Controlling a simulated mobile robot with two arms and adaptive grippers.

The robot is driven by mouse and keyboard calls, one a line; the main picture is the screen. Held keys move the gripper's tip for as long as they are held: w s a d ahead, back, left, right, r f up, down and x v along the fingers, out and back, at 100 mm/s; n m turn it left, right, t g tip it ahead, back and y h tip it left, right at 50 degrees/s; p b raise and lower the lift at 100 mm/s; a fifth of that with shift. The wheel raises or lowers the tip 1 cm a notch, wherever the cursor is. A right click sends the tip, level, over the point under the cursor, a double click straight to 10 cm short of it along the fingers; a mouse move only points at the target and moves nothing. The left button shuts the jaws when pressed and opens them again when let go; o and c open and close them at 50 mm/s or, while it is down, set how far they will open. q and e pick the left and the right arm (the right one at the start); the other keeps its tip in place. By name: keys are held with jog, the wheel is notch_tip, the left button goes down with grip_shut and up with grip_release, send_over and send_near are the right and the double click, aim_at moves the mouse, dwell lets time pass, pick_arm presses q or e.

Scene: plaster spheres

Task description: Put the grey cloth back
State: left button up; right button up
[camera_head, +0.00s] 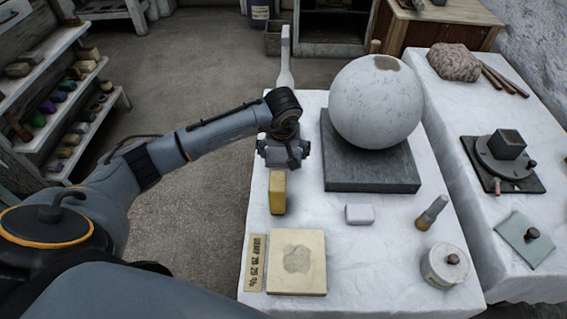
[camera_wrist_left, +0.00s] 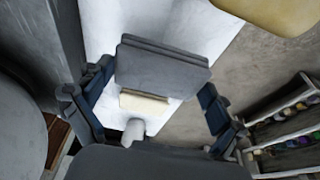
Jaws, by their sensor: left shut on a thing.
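The grey cloth (camera_wrist_left: 162,66) is a dark, flat, folded piece between the fingers of my left gripper in the left wrist view. My left gripper (camera_head: 283,161) is shut on it, over the left side of the white-covered table (camera_head: 385,264). In the head view I cannot tell the cloth from the dark gripper. A tan square board (camera_head: 297,250) with a grey smudge lies at the table's near left, beside a lettered strip (camera_head: 254,263). My right gripper is in neither view.
A yellow block (camera_head: 278,191) stands just nearer than the gripper. A large plaster sphere (camera_head: 376,104) on a dark slab (camera_head: 365,163) stands to the right. A white block (camera_head: 359,214), a brush (camera_head: 431,213) and a round lidded pot (camera_head: 445,266) are nearer right.

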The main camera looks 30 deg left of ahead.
aim_at(284, 162)
pick_arm(q)
notch_tip(284, 162, down, 4)
jog(key=shift+r, duration=0.1)
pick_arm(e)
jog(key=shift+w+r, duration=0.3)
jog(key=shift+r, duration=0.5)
pick_arm(q)
jog(key=shift+b, duration=0.3)
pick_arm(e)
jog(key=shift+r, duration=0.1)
pick_arm(q)
jog(key=o, duration=0.7)
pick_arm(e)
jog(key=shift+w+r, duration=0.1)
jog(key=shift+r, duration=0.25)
pick_arm(q)
jog(key=p+v, duration=0.1)
jog(key=v, duration=1.1)
jog(key=shift+p, duration=0.4)
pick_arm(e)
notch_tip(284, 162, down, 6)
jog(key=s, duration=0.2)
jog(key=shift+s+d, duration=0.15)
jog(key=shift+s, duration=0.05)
